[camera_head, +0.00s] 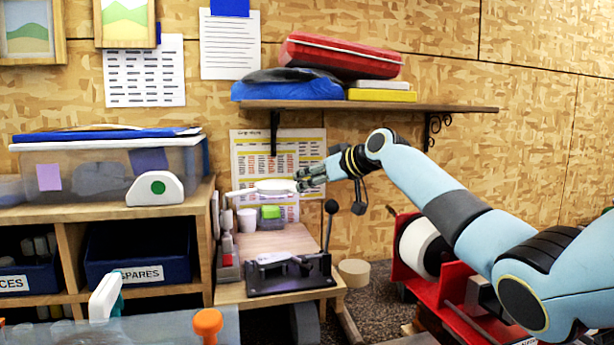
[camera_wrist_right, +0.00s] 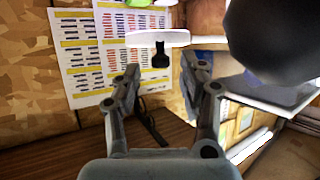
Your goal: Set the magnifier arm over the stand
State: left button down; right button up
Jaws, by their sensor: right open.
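The white magnifier head (camera_head: 276,187) is a flat, nearly level piece above the small wooden bench. In the right wrist view, a white flat piece (camera_wrist_right: 150,37) with a black knob (camera_wrist_right: 160,57) under it lies just past the fingertips. My right gripper (camera_head: 308,177) is at the magnifier's right end. In the wrist view its two fingers (camera_wrist_right: 161,74) are apart, with the knob in line with the gap; I cannot tell whether they touch. A black stand-like fixture (camera_head: 290,278) sits on the bench below, holding a grey piece. My left gripper is out of view.
A shelf (camera_head: 380,106) with a red case (camera_head: 340,57) is above my right gripper. A black-knobbed lever (camera_head: 330,220) rises below it. A red machine (camera_head: 440,285) is at right.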

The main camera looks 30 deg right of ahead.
jog(key=shift+x, duration=0.8)
jog(key=shift+c, duration=0.3)
grip_shut()
